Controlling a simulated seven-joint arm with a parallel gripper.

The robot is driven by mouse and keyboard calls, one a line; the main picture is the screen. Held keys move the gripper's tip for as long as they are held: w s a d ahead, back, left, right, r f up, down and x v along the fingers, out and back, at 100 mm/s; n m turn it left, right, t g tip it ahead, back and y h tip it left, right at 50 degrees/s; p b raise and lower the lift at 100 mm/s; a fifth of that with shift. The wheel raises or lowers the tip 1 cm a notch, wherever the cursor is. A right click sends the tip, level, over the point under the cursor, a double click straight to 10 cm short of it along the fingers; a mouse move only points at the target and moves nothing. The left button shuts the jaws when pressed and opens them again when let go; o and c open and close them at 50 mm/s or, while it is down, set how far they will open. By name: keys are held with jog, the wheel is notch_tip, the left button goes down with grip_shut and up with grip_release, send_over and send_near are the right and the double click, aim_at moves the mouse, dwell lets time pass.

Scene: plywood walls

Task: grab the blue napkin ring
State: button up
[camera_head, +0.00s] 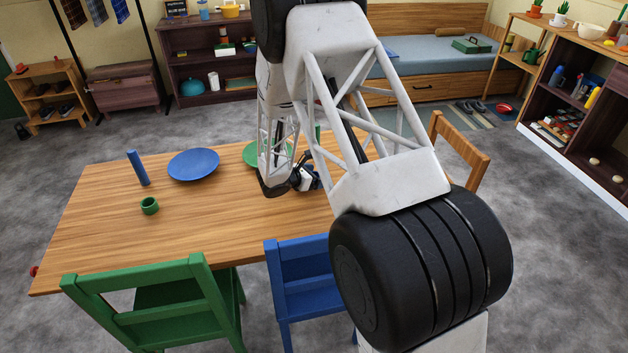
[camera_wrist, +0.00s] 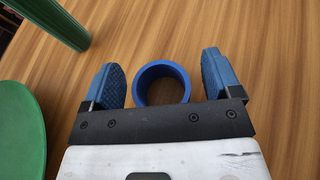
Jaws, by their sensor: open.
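The blue napkin ring (camera_wrist: 162,67) stands on the wooden table in the wrist view, with its round opening facing up. My gripper (camera_wrist: 163,72) is open, with one blue-padded finger on each side of the ring. A gap shows between the ring and each finger, a little wider on the right. The near edge of the ring is partly hidden by the gripper's dark bar. In the head view my arm hides the blue ring, and my gripper's fingers cannot be made out there.
A green cylinder (camera_wrist: 55,20) and a green plate (camera_wrist: 20,130) are left of my gripper in the wrist view. On the table (camera_head: 100,230) are a blue plate (camera_head: 193,164), a blue cylinder (camera_head: 138,168) and a green ring (camera_head: 149,206). Green (camera_head: 150,315) and blue (camera_head: 305,275) chairs stand in front.

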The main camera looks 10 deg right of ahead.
dwell(0.4)
jog(key=c, duration=1)
jog(key=shift+r, duration=0.1)
jog(key=shift+r, duration=0.65)
jog(key=shift+s+r, duration=0.2)
jog(key=shift+r, duration=0.35)
jog(key=shift+s+r, duration=0.2)
jog(key=shift+r, duration=0.35)
jog(key=s, duration=0.5)
jog(key=s+r, duration=0.1)
jog(key=s, duration=0.9)
jog(key=shift+s+a+r, duration=0.15)
jog(key=shift+a, duration=0.2)
